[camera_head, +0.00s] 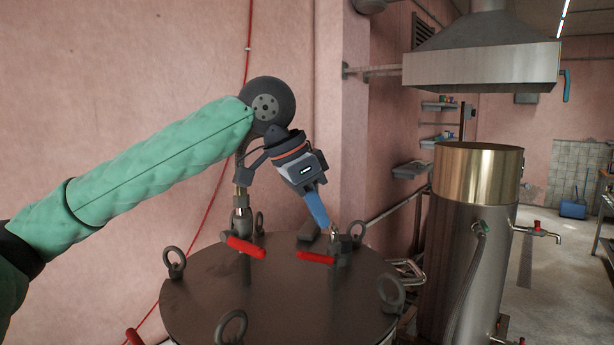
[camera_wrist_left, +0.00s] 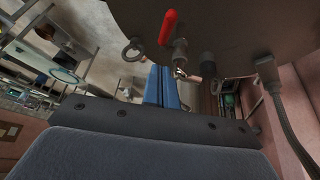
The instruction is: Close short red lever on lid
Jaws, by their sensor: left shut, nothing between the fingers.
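The round dark metal lid (camera_head: 280,300) fills the lower middle of the head view. Two red levers show on its fittings: one at left (camera_head: 245,247), and a slightly shorter-looking one at right (camera_head: 316,257), pointing left from its valve. My left gripper (camera_head: 323,222) has its blue fingers pointing down, just above the right lever's valve, shut and empty. Whether it touches the valve is unclear. In the left wrist view the blue fingers (camera_wrist_left: 162,78) are together, and one red lever (camera_wrist_left: 168,27) shows past them, apart from the tips. My right gripper is out of view.
Lifting eyes (camera_head: 231,327) stand around the lid's rim. A pipe fitting (camera_head: 241,205) rises beside the left lever. A pink wall (camera_head: 120,100) is behind. A steel tank (camera_head: 465,260) stands at right under a hood (camera_head: 482,68).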

